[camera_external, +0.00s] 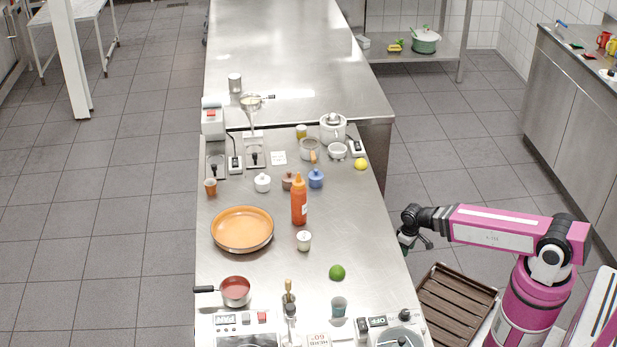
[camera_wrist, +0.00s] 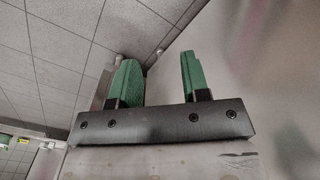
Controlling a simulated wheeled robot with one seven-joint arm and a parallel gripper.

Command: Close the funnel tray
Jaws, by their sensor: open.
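A funnel (camera_external: 250,103) stands upright on a slim stand at the far left part of the steel counter. A small metal plate with a black knob (camera_external: 254,157) lies at the foot of the stand. I cannot tell which part is the tray or whether it is open. My gripper (camera_external: 407,241) is beyond the counter's right edge, well apart from the funnel. In the wrist view its two green fingers (camera_wrist: 157,68) are spread with nothing between them. The funnel cannot be made out in the wrist view.
The steel counter (camera_external: 220,290) holds an orange pan (camera_external: 242,230), a red bottle (camera_external: 299,203), a saucepan (camera_external: 236,291), a lime (camera_external: 337,272) and several small pots. A brown ridged tray (camera_external: 455,304) lies low beside my arm.

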